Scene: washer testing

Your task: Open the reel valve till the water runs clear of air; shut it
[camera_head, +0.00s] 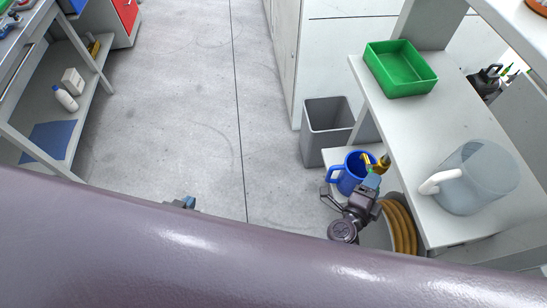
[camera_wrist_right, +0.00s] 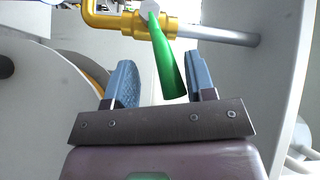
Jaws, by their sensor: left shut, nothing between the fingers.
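The reel valve is a yellow pipe fitting (camera_wrist_right: 140,22) with a green lever (camera_wrist_right: 168,62) hanging down in the right wrist view. In the head view a bit of the yellow fitting (camera_head: 384,162) shows beside the blue jug. My right gripper (camera_wrist_right: 160,88) is open, with its blue fingers on either side of the lever; the lever lies closer to the right-hand finger, and I cannot tell if they touch. It also shows in the head view (camera_head: 371,183). A coiled tan hose (camera_head: 402,228) sits below. My left gripper (camera_head: 186,202) is shut and empty, mostly hidden behind my arm.
A blue jug (camera_head: 352,173) stands on a low shelf by the right gripper. A grey bin (camera_head: 327,130) stands behind. The right bench holds a green tray (camera_head: 400,68) and a clear pitcher (camera_head: 478,178). The middle floor is clear. A shelf unit (camera_head: 85,110) stands left.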

